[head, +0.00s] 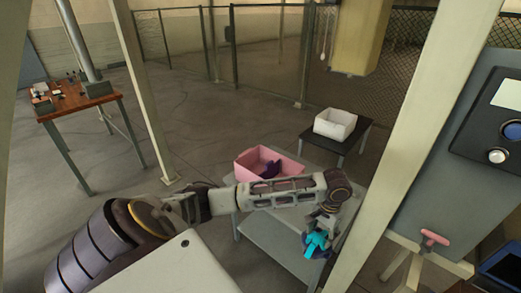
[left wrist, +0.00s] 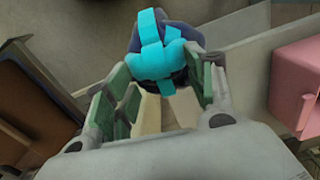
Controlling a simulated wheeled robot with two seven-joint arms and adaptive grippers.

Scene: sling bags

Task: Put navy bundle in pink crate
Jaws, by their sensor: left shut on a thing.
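The navy bundle (head: 308,252), wrapped in wide cyan straps, is at the lower right of the head view. My left gripper (head: 319,226) is shut on it from above. In the left wrist view, the bundle (left wrist: 175,37) sits between the green-padded fingers of the gripper (left wrist: 163,92). Its underside is hidden, so I cannot tell whether it touches anything. The pink crate (head: 284,184) stands on a grey table behind my left forearm, which hides part of its front. The crate's corner (left wrist: 297,85) shows at the right of the wrist view. My right gripper is out of view.
A dark purple item (head: 270,169) lies in the pink crate. The grey table (head: 270,240) has a lower shelf. A white crate (head: 335,124) stands on a dark table behind. A cream post (head: 400,150) rises close to the right of my left gripper.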

